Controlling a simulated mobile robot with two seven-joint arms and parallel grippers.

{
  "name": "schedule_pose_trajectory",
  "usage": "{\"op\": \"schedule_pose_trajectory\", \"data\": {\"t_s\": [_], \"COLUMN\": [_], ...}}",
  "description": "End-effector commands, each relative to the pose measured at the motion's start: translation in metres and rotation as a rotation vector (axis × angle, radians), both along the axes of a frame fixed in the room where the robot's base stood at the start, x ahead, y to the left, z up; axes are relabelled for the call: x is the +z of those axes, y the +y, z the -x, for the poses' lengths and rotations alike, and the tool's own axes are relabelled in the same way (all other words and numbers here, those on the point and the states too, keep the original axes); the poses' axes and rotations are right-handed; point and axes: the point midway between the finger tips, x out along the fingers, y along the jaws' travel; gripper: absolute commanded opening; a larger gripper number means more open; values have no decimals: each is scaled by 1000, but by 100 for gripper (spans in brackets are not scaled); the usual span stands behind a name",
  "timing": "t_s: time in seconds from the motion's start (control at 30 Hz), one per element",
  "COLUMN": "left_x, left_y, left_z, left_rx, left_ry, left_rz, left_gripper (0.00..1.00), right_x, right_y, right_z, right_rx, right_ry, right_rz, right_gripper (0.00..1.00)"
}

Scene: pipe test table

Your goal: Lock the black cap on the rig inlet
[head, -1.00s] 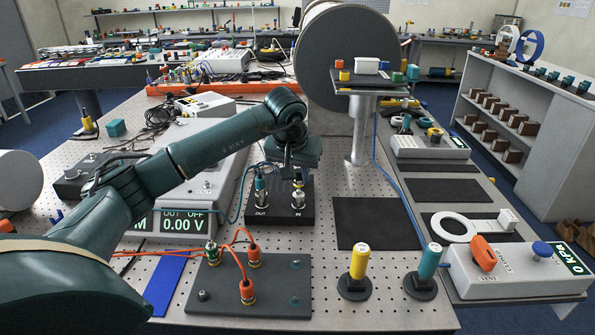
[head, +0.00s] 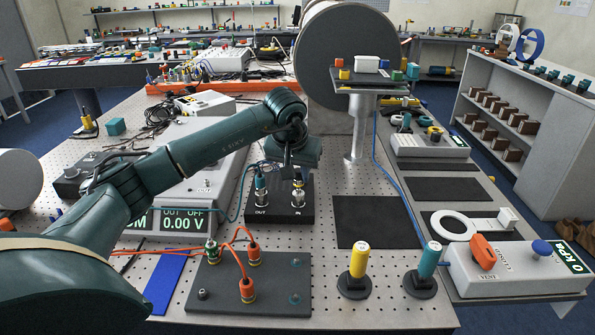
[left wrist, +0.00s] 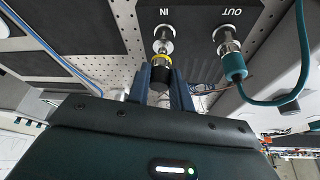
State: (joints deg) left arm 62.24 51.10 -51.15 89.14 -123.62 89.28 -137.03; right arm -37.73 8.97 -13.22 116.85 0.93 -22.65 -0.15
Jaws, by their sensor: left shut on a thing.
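The rig is a black box (head: 262,213) marked OUT and IN, in the middle of the table. Its metal inlet (head: 298,199), under IN, also shows in the left wrist view (left wrist: 164,32). My left gripper (left wrist: 163,88) is shut on the black cap (left wrist: 162,76), which has a yellow ring facing the inlet. The cap sits in line with the inlet at its end and appears to touch it. Whether it is locked cannot be told. In the head view my left gripper (head: 297,172) points down over the inlet. My right gripper is not in view.
A teal plug (left wrist: 234,66) with a hose sits on the OUT fitting beside the inlet. A grey plate (head: 270,280) with orange leads lies in front. Yellow (head: 359,262) and teal (head: 430,262) handles stand at front right. A dark mat (head: 370,222) lies bare to the right.

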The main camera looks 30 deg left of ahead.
Motion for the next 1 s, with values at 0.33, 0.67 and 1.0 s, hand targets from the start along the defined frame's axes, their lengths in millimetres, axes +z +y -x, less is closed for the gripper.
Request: {"op": "schedule_pose_trajectory", "data": {"t_s": [0.33,0.67,1.0], "left_x": [-8,-15,-21], "left_y": [0,0,0], "left_z": [0,0,0], "left_rx": [1,1,1], "left_ry": [0,0,0], "left_rz": [-1,0,0], "left_gripper": [0,0,0], "right_x": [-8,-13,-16], "right_y": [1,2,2], "right_z": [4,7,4], "right_rx": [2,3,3], "right_ry": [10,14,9], "right_rz": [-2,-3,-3], "right_gripper": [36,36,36]}}
